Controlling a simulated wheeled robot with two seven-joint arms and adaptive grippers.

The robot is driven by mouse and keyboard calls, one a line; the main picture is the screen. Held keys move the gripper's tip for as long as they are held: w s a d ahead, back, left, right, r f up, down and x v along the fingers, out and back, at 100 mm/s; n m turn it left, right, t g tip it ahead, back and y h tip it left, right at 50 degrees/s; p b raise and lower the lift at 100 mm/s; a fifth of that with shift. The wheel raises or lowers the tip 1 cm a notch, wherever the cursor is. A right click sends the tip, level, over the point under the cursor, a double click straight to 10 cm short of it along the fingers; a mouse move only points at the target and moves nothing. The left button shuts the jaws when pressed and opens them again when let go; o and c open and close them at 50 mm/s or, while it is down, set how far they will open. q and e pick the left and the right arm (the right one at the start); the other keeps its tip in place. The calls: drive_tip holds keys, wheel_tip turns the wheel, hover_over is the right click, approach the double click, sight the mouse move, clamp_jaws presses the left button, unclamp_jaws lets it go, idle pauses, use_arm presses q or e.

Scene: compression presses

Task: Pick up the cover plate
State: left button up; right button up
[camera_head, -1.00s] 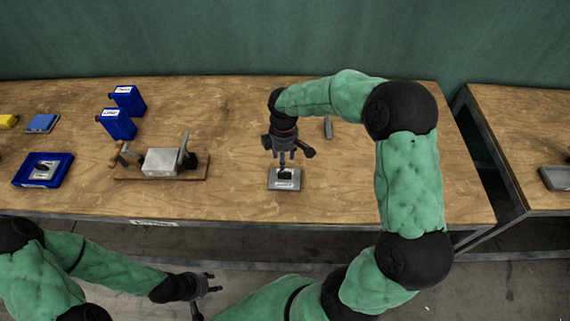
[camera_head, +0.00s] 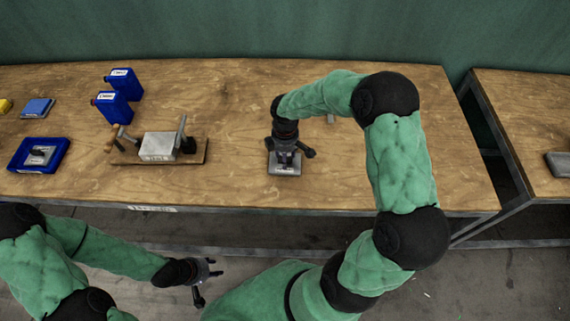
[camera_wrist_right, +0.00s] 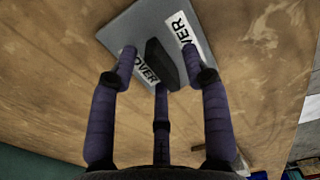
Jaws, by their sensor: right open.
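The cover plate (camera_head: 289,172) is a flat grey plate lying on the wooden table, partly hidden under my right gripper in the head view. In the right wrist view, the cover plate (camera_wrist_right: 132,22) shows a dark raised block in its middle and white "COVER" labels. My right gripper (camera_head: 286,160) points down right over it. In the wrist view, the open fingers of the right gripper (camera_wrist_right: 160,66) spread around the dark block; I cannot tell whether they touch it. My left gripper (camera_head: 208,274) is open and empty, low in front of the table.
A press fixture (camera_head: 158,147) on a wooden board stands left of the plate. Two blue bottles (camera_head: 114,108) stand behind it. A blue tray (camera_head: 17,163) sits at the far left. The table (camera_head: 235,100) is clear around the plate. A second table (camera_head: 530,110) is at the right.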

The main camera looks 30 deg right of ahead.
drive_tip(key=shift+f, duration=0.5)
clamp_jaws()
drive_tip(key=shift+r, duration=0.1)
drive_tip(key=shift+r, duration=0.1)
